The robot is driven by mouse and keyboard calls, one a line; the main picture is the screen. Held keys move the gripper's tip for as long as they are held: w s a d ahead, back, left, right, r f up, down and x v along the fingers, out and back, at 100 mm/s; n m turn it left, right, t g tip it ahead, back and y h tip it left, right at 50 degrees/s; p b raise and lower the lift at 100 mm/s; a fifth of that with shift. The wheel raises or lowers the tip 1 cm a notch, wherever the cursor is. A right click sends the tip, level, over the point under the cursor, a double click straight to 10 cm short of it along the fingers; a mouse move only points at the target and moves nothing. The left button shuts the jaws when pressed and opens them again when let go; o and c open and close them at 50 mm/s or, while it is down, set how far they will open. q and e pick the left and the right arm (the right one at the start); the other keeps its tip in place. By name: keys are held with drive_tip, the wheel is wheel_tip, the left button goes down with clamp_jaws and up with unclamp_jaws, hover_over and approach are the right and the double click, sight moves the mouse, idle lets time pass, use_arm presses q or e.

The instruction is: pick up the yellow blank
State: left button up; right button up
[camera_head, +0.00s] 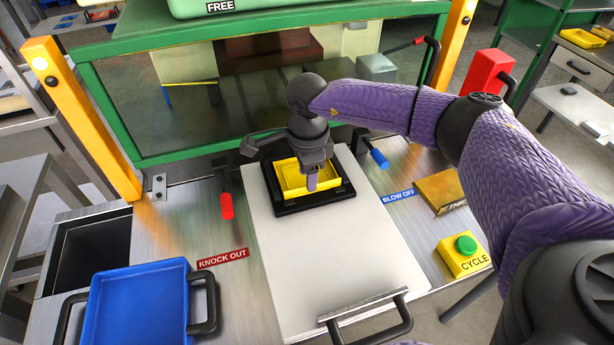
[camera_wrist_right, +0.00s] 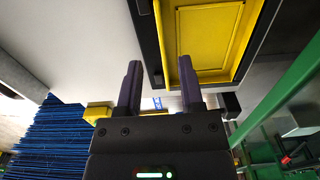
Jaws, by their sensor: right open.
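The yellow blank (camera_head: 288,178), a shallow rectangular tray shape, sits in a black frame (camera_head: 322,202) on a pale sliding plate (camera_head: 330,250). My right gripper (camera_head: 312,184) points down at the blank and hides part of it. In the right wrist view, the gripper (camera_wrist_right: 158,66) is open with nothing between its fingers. There one finger overlaps the yellow blank (camera_wrist_right: 208,38) and the other shows outside the black frame (camera_wrist_right: 151,45). I cannot tell whether either finger touches the blank. My left gripper is not in view.
The green-framed press (camera_head: 150,150) stands behind the plate. A red lever (camera_head: 226,205) is left of the frame and a blue lever (camera_head: 379,158) right. A blue tray (camera_head: 140,305) is at front left. A yellow box with a green button (camera_head: 463,255) is at right.

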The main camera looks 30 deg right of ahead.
wheel_tip(320, 180, down, 4)
drive_tip(key=shift+w+d+r+b, duration=0.1)
drive_tip(key=shift+d+r+b, duration=0.1)
drive_tip(key=shift+b, duration=0.1)
clamp_jaws()
drive_tip(key=shift+r, duration=0.15)
